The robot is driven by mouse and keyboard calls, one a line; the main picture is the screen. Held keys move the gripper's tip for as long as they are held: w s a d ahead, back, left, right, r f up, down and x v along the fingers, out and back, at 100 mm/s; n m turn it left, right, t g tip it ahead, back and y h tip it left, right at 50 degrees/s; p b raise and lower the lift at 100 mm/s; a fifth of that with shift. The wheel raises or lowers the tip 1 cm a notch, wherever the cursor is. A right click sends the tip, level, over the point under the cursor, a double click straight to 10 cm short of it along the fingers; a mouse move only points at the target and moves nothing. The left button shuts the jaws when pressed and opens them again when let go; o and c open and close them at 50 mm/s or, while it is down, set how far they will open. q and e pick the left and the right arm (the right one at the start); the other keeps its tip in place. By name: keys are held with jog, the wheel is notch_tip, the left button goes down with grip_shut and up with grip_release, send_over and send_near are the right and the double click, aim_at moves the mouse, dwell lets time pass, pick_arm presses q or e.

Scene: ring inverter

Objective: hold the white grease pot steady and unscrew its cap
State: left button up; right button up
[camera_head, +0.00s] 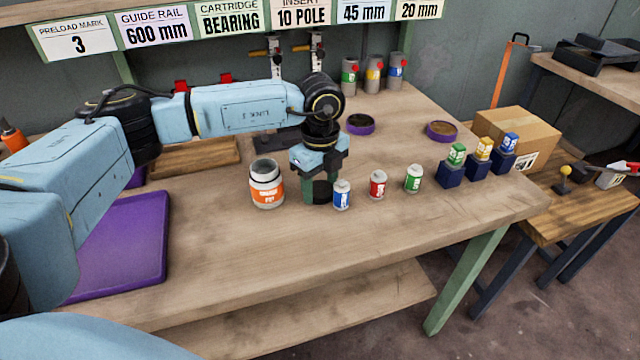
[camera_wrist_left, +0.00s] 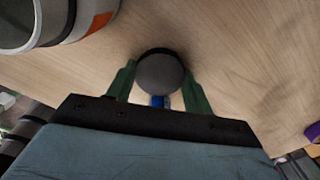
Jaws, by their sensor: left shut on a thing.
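The white grease pot (camera_head: 267,193), with an orange label, stands upright on the bench in the head view. Its top looks open, with no cap on it. Part of it shows at the upper left of the left wrist view (camera_wrist_left: 62,25). My left gripper (camera_head: 321,193) points down just right of the pot, apart from it. Its green fingers are shut on a dark round cap (camera_wrist_left: 160,72), which also shows low between them in the head view (camera_head: 322,190). I cannot tell whether the cap touches the bench. My right gripper is not in view.
Small blue (camera_head: 342,195), red (camera_head: 378,185) and green (camera_head: 413,179) labelled jars stand right of my left gripper, the blue one very close. Purple round dishes (camera_head: 360,126) lie behind. A purple tray (camera_head: 150,245) lies left. The bench front is clear.

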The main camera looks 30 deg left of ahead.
aim_at(320, 189)
pick_arm(q)
jog(key=shift+f, duration=0.1)
jog(key=o, duration=1.1)
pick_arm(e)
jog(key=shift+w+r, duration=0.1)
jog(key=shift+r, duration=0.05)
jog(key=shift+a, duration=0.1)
pick_arm(q)
jog(key=shift+r, duration=0.25)
jog(key=shift+r+p, duration=1.35)
jog(key=shift+r, duration=4.6)
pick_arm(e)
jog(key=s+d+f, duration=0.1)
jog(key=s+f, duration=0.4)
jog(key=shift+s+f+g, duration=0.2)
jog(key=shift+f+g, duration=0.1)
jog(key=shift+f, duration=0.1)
